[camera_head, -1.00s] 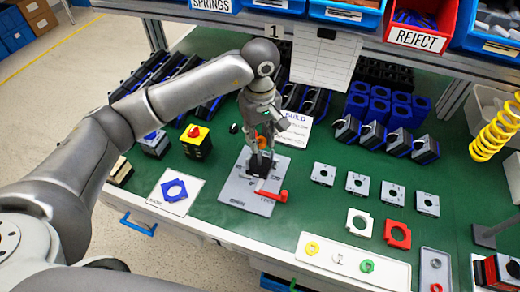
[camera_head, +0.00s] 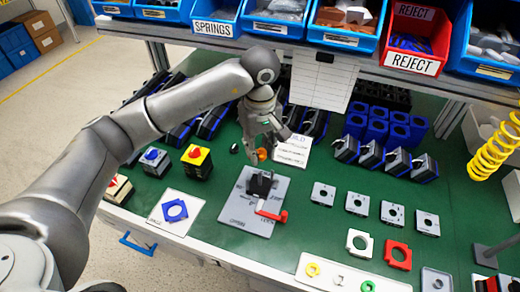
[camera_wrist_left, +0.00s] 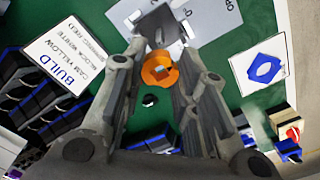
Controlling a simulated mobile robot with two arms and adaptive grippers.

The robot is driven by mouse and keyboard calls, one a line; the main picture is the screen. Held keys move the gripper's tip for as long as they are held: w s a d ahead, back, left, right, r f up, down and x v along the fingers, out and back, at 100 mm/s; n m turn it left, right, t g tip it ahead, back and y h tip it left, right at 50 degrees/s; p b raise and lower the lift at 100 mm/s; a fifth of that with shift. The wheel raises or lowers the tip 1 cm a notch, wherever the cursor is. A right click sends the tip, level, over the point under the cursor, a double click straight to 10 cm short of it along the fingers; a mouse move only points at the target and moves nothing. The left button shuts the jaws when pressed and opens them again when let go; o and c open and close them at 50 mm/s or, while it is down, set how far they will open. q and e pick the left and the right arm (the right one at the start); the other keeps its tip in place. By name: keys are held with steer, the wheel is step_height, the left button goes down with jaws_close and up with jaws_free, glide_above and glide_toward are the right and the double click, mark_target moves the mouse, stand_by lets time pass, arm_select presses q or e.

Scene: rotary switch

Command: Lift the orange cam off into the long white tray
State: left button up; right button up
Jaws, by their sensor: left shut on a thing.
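My left gripper (camera_head: 260,150) is shut on the orange cam (camera_head: 261,155), a small round disc with a hole. In the left wrist view the orange cam (camera_wrist_left: 158,72) sits between the fingertips. It is held above and behind the black fixture (camera_head: 262,184) with its red lever (camera_head: 271,214) on the grey plate (camera_head: 238,208), apart from it. The long white tray (camera_head: 350,271) lies at the front right edge. It holds a yellow cam (camera_head: 313,269), a white one (camera_head: 338,280) and a green one (camera_head: 367,286). My right gripper is out of view.
A blue part (camera_head: 175,210) lies on a white card at left. Switch boxes (camera_head: 197,162) stand behind it. Grey plates (camera_head: 357,204), a white block (camera_head: 358,242) and a red block (camera_head: 398,255) lie right. A build card (camera_head: 293,151) lies behind the gripper.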

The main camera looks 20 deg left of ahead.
arm_select(q)
step_height(320, 180, up, 6)
steer(key=p, duration=0.2)
steer(key=shift+p, duration=0.3)
stand_by(0.5)
stand_by(0.5)
steer(key=shift+s+f, duration=0.1)
